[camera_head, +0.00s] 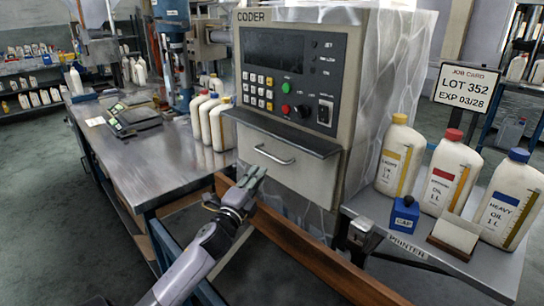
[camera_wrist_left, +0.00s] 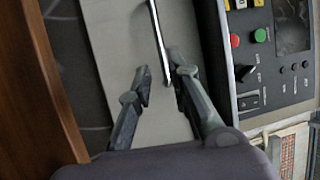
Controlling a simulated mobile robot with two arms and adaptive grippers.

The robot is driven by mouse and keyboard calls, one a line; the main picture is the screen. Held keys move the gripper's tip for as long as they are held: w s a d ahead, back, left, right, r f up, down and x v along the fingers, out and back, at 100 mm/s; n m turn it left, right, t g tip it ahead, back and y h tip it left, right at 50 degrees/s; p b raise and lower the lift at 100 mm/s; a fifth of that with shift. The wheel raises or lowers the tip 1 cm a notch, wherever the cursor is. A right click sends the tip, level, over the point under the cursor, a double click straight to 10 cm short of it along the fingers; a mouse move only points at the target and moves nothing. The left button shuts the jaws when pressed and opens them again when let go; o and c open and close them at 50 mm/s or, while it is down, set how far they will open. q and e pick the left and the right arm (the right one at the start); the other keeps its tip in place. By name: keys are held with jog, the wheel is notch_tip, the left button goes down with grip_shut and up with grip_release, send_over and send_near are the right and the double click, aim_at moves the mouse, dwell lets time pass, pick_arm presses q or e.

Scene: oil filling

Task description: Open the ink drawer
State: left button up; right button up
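The ink drawer (camera_head: 300,182) is a pale panel low on the front of the coder machine (camera_head: 335,60), and it looks shut. Its curved metal handle (camera_head: 274,156) runs across its upper part. In the left wrist view the handle (camera_wrist_left: 159,40) crosses the panel (camera_wrist_left: 115,40) as a thin bar. My left gripper (camera_head: 256,174) is just in front of the drawer, below and left of the handle. In the left wrist view the fingers (camera_wrist_left: 159,70) are open, with the handle's near end between the tips in the picture; contact cannot be told. My right gripper is not in view.
A dark ledge (camera_head: 285,133) juts out above the drawer. A brown wooden rail (camera_head: 310,256) runs below it. A metal table (camera_head: 165,165) with bottles stands left. A shelf at right holds oil bottles (camera_head: 448,175), a blue cartridge (camera_head: 404,215) and a small block (camera_head: 455,235).

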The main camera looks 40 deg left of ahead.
aim_at(272, 156)
pick_arm(q)
jog(key=x, duration=1)
jog(key=shift+w+p, duration=0.1)
jog(key=shift+p, duration=0.2)
grip_shut()
